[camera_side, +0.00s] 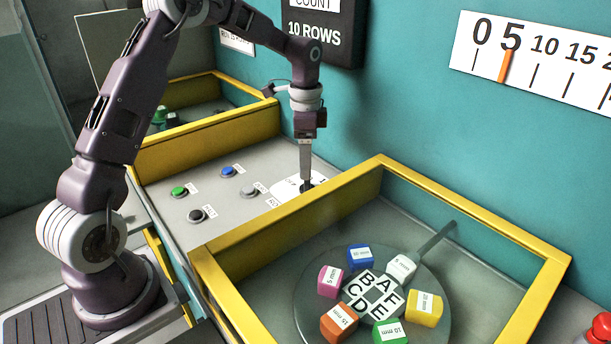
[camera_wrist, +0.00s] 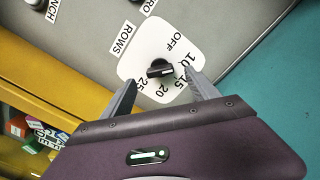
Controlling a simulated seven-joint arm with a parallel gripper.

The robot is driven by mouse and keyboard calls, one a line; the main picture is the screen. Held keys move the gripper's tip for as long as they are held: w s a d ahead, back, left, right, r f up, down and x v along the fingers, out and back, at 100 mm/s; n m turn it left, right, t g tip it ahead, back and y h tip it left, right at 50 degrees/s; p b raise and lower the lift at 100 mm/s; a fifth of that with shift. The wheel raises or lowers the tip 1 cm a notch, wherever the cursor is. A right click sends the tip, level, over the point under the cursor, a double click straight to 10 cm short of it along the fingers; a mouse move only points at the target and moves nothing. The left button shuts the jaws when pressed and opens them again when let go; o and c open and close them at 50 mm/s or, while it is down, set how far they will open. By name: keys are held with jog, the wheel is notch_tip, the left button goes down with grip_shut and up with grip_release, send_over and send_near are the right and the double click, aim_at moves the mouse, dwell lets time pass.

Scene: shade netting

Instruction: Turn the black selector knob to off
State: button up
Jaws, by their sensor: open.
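The black selector knob (camera_wrist: 160,68) sits on a white dial plate (camera_wrist: 135,62) marked OFF, 10, 15, 20 and 25. Its pale mark lies at its right end, on the side of the 10 and 15; I cannot tell the exact setting. In the wrist view my gripper (camera_wrist: 160,76) is open, one finger to each side of the knob, with gaps between fingers and knob. In the side view my gripper (camera_side: 305,178) points down over the dial plate (camera_side: 284,190), and the knob (camera_side: 307,185) is mostly hidden by the fingers.
Green (camera_side: 179,191), blue (camera_side: 227,171), black (camera_side: 196,215) and grey (camera_side: 249,191) buttons sit left of the dial. A yellow-framed bin (camera_side: 455,190) stands in front, holding a turntable (camera_side: 312,310) with coloured blocks. A teal wall (camera_side: 400,110) rises behind.

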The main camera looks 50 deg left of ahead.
aim_at(307, 185)
notch_tip(307, 185, down, 5)
jog(key=shift+f, duration=0.1)
jog(key=shift+c, duration=0.4)
jog(key=c, duration=1.3)
jog(key=n, duration=0.4)
jog(key=shift+d+n, duration=0.1)
jog(key=shift+n, duration=0.3)
jog(key=shift+d+n, duration=0.1)
jog(key=shift+n, duration=2.5)
